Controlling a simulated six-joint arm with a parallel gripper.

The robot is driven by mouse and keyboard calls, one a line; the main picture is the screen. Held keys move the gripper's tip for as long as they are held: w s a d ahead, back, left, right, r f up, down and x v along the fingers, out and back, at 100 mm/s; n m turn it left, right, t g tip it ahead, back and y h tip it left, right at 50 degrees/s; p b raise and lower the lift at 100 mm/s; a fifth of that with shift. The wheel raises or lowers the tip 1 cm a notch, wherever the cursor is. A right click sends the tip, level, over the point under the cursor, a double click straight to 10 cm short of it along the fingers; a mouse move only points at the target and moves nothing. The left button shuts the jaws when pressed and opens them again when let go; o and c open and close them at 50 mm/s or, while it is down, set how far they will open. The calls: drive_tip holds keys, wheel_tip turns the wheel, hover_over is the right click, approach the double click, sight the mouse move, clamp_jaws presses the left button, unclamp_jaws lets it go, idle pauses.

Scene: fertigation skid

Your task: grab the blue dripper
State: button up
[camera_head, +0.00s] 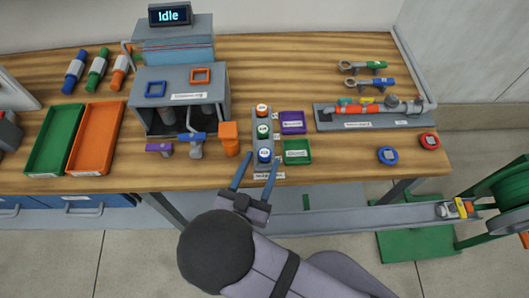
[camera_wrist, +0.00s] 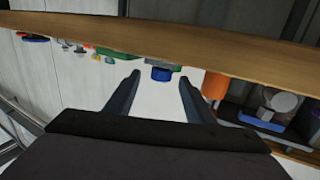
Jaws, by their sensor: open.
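A blue, white-topped round piece (camera_head: 265,155) sits at the near end of a narrow grey rack (camera_head: 263,143); I take it to be the blue dripper. A green one (camera_head: 263,131) and an orange one (camera_head: 262,110) stand behind it in the same rack. My gripper (camera_head: 262,157) is open and empty at the table's front edge, its two fingers pointing toward the rack. In the wrist view the blue piece (camera_wrist: 161,73) shows between the fingertips (camera_wrist: 159,75), farther off. I see no contact with it.
Purple (camera_head: 292,122) and green (camera_head: 297,152) small trays stand right of the rack. An orange block (camera_head: 229,138) and a blue-handled valve (camera_head: 196,145) stand left, before a grey cabinet (camera_head: 218,100). Blue (camera_head: 388,155) and red (camera_head: 430,141) round pieces lie at the right. Bare table lies between.

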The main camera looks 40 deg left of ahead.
sight(262, 158)
drive_tip(key=shift+p+x, duration=0.7)
drive_tip(key=shift+x, duration=1.4)
drive_tip(key=c, duration=1.1)
drive_tip(key=shift+s, duration=0.1)
drive_tip(key=shift+a+r, duration=0.1)
drive_tip(key=shift+r, duration=0.05)
drive_tip(key=shift+r+b, duration=0.7)
drive_tip(key=shift+r, duration=4.15)
